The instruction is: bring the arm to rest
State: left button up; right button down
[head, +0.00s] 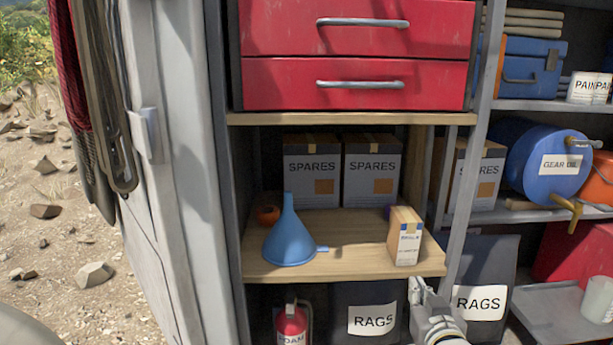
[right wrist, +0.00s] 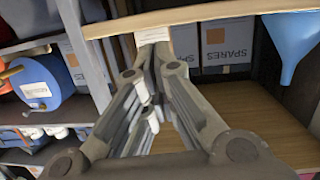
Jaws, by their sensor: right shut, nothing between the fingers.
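My right gripper (head: 417,290) is at the bottom of the head view, in front of and just below the front edge of the wooden shelf (head: 340,262). Its fingers are shut with nothing between them. The right wrist view, which looks upside down, shows the fingers (right wrist: 150,65) close up. A small carton (head: 405,236) stands upright on the shelf's right front corner, above the gripper in the head view. Part of a pale box (right wrist: 152,37) shows beyond the fingers in the wrist view. My left gripper is not in view.
A blue funnel (head: 289,236) stands on the shelf, with SPARES boxes (head: 313,171) behind. Red drawers (head: 355,85) are above. Below are a red extinguisher (head: 291,325) and RAGS bins (head: 372,318). A grey upright (head: 474,150) and a gear oil drum (head: 548,165) are to the right.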

jog(key=s+a+f+g, duration=0.1)
jog(key=s+f+g, duration=0.5)
jog(key=s+f, duration=0.85)
jog(key=s+a+f+n+g, duration=0.1)
jog(key=s+f+g, duration=0.25)
jog(key=s, duration=0.65)
jog(key=s+f+n+g, duration=0.1)
jog(key=s+f+g, duration=0.3)
jog(key=s, duration=0.7)
notch_tip(320, 180, down, 27)
jog(key=s+p, duration=0.2)
jog(key=s+d+f+g+p, duration=0.1)
jog(key=s+d+f+p, duration=0.1)
jog(key=s+f, duration=1)
jog(key=s, duration=0.4)
jog(key=shift+d+f+g+y, duration=0.3)
jog(key=shift+g, duration=0.05)
